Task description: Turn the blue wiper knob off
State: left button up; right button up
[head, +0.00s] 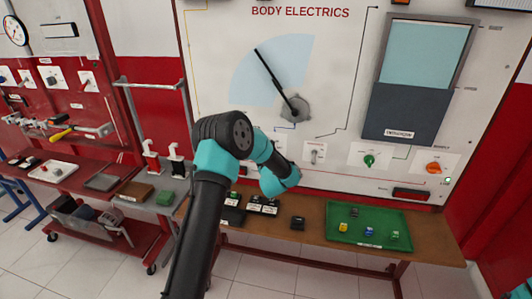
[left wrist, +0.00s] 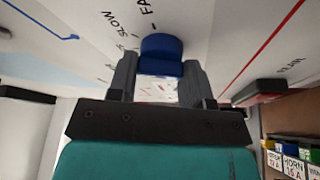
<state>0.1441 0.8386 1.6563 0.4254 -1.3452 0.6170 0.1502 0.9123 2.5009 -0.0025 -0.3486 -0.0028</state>
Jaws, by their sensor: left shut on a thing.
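The blue wiper knob (left wrist: 162,50) shows in the left wrist view, on the white panel beside printed words such as SLOW. The fingers of my left gripper (left wrist: 158,72) stand on both sides of the knob and are shut on it. Which mark the knob points to I cannot tell. In the head view my arm's teal wrist hides the knob and the gripper. The black wiper arm (head: 274,79) points up and left across a pale blue sector of the panel. My right gripper is not in view.
Right of my wrist, the panel (head: 220,40) carries a toggle switch (head: 315,154), a green knob (head: 369,160) and an orange knob (head: 433,168). Below, a brown bench (head: 270,238) holds black blocks and a green tray (head: 385,212) with small coloured parts.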

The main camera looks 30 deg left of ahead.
pick_arm(q)
jog(key=n+g, duration=0.1)
jog(key=n, duration=0.3)
jog(key=shift+n+g+h, duration=0.3)
jog(key=shift+n+g, duration=0.1)
jog(key=o, duration=0.9)
jog(key=v, duration=1.7)
jog(key=shift+s+d+r, duration=0.1)
jog(key=shift+s+d, duration=0.05)
jog(key=shift+s, duration=0.05)
